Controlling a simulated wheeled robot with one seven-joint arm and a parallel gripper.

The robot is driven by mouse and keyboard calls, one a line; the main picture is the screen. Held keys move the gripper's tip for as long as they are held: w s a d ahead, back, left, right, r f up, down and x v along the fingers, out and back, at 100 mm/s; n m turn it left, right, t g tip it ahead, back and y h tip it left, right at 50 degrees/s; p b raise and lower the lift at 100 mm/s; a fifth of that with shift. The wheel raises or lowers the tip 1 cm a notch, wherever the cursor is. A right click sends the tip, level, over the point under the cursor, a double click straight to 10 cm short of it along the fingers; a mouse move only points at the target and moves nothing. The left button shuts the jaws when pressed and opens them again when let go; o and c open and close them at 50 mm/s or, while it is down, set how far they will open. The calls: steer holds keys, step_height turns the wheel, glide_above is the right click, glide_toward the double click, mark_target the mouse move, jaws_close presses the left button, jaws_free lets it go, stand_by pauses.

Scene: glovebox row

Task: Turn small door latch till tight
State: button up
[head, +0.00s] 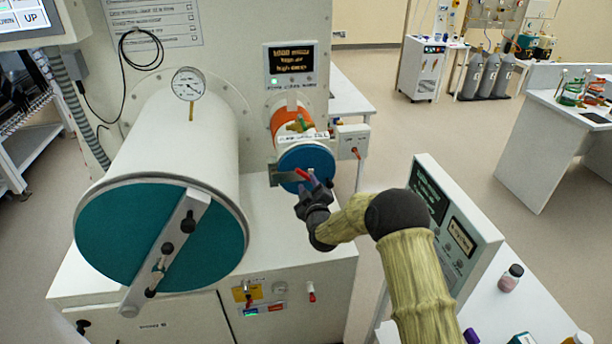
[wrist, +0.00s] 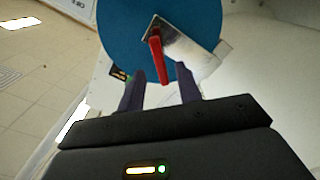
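The small door (head: 308,156) is a blue disc on the end of the small antechamber; it also fills the top of the wrist view (wrist: 120,30). Its latch has a red handle (wrist: 157,55) on a metal plate (wrist: 198,55). In the wrist view the handle hangs nearly upright, tilted slightly. My gripper (wrist: 160,78) is open in front of the door. Its two dark fingers stand either side of the handle's lower end, with visible gaps. In the head view my gripper (head: 311,186) covers the door's lower part. Whether the fingers overlap the handle in depth is unclear.
The large antechamber (head: 170,140) with a teal door (head: 115,235) and crossbar stands to the left. A white switch box (head: 352,142) is right of the small door. A tilted control panel (head: 455,225) stands right of my arm. Open floor lies beyond.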

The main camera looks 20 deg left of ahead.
mark_target(306, 177)
steer(key=shift+p+x, duration=0.6)
steer(key=shift+x, duration=1.35)
steer(key=shift+c, duration=0.2)
jaws_close()
